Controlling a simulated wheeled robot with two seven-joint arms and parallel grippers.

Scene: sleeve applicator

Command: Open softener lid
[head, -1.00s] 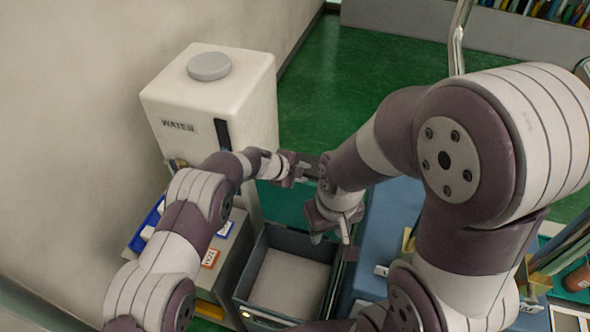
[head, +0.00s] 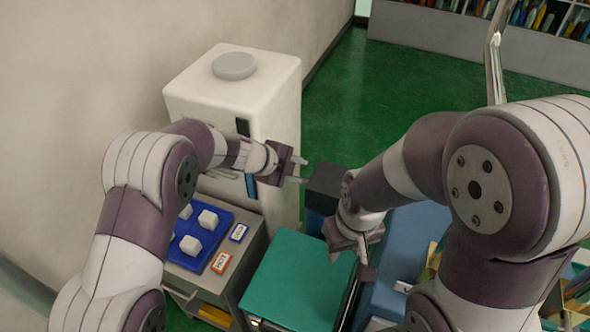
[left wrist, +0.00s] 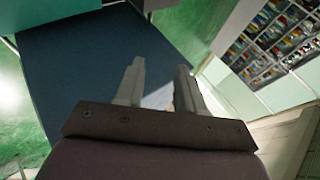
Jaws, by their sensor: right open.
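A flat teal lid (head: 300,282) lies over the dark bin at the bottom centre of the head view. I take it for the softener lid, but no label on it is readable. My left gripper (head: 299,171) is open and empty, beyond and above the teal lid, pointing right toward a dark box. In the left wrist view its two fingers (left wrist: 158,90) stand apart with nothing gripped. My right gripper (head: 352,262) is open beside the lid's right edge, fingers down. Whether it touches the lid is unclear.
A white water tank (head: 250,90) stands at the back left. A blue tray (head: 213,232) with white cubes sits on a grey cabinet at the left. A dark box (head: 328,182) stands close to my left gripper. A blue surface (head: 415,235) lies right of the lid.

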